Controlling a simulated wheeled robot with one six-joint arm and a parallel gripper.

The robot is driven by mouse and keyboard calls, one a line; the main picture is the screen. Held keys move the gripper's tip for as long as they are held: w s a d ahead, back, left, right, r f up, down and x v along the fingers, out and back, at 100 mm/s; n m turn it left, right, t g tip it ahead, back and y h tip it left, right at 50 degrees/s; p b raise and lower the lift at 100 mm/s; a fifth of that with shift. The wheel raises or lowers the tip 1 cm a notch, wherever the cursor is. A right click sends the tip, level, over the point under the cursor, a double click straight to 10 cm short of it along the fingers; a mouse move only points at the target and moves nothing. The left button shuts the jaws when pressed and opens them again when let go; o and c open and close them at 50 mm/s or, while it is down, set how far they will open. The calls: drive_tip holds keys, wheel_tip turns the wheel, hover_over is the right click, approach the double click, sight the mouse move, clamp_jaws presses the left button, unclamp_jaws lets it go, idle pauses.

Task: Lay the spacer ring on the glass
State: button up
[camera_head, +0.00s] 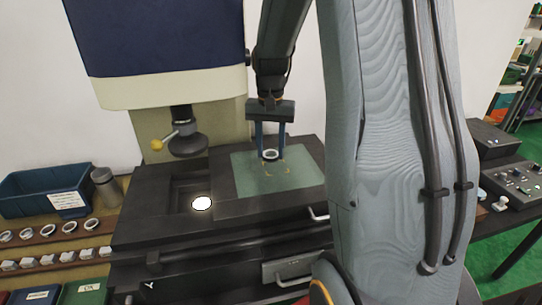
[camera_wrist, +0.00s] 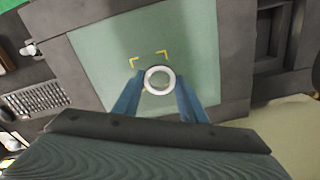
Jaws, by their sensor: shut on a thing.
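The spacer ring (camera_head: 270,154) is a small pale metal ring. My gripper (camera_head: 271,153) is shut on it, with a blue finger on either side, above the glass. The ring also shows in the wrist view (camera_wrist: 159,80), lying flat between the fingertips. The glass (camera_head: 248,172) is a greenish plate set in a dark stage; it fills much of the wrist view (camera_wrist: 100,60). Yellow corner marks (camera_head: 277,173) are on the glass, just in front of the ring. Whether the ring touches the glass I cannot tell.
A measuring machine's lens head (camera_head: 188,142) with a yellow-knobbed lever hangs left of the glass. A bright round light (camera_head: 202,203) is in the stage. Racks of rings (camera_head: 60,232), a blue bin (camera_head: 45,190) and a grey cylinder (camera_head: 106,187) stand at left.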

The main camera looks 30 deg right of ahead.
sight(271, 154)
drive_tip(key=shift+f+p, duration=0.6)
drive_tip(key=shift+f, duration=1.1)
drive_tip(key=shift+f, duration=0.1)
drive_tip(key=o, duration=1.1)
drive_tip(key=shift+r+b, duration=1)
drive_tip(key=shift+r, duration=2.9)
